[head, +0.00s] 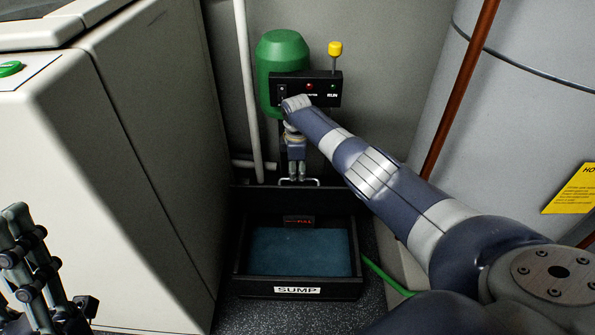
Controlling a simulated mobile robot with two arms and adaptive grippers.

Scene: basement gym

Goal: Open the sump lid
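The black sump box (240,262) stands on the floor, with a white SUMP label (298,290) on its front. Its top shows an open frame with a blue-teal surface (300,252) inside. A dark panel (260,200), seemingly the raised lid, stands upright along the back edge. A pale metal handle (314,182) sits at its top. My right gripper (297,177) points down at this handle, its fingers close together; whether they grip it is unclear. My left gripper (40,270) is at the lower left, far from the sump, its fingertips hard to make out.
A green tank (283,50) and a black control box (325,88) with a yellow knob (335,49) stand behind the sump. A small red-lit display (298,221) sits at its back. A white cabinet (150,150) is left, a grey cylinder (530,130) right. A green hose (385,277) leaves the sump's right side.

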